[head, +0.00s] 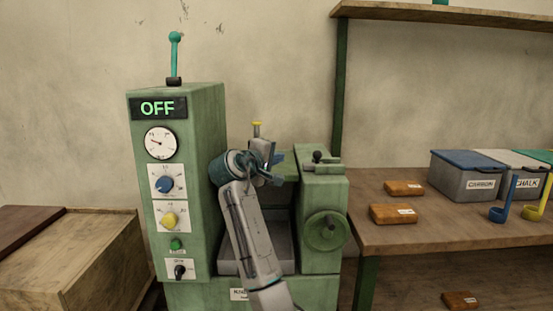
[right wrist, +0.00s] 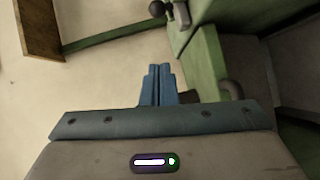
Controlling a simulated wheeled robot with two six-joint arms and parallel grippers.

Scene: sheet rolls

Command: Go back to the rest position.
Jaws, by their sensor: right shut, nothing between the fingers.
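My right gripper (head: 272,166) is in front of the green machine (head: 205,180), above its middle bay. In the right wrist view its blue fingers (right wrist: 158,84) are together with nothing between them. My right arm reaches up to it from the bottom of the head view and hides part of the bay. My left gripper is not in view.
The machine's display reads OFF, and a teal lever (head: 175,58) stands upright on top. A handwheel (head: 327,231) sticks out at its right. A wooden bench (head: 440,236) holds orange-brown blocks (head: 404,188), lidded bins (head: 468,180) and ladles (head: 505,205). A wooden crate (head: 75,262) stands left.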

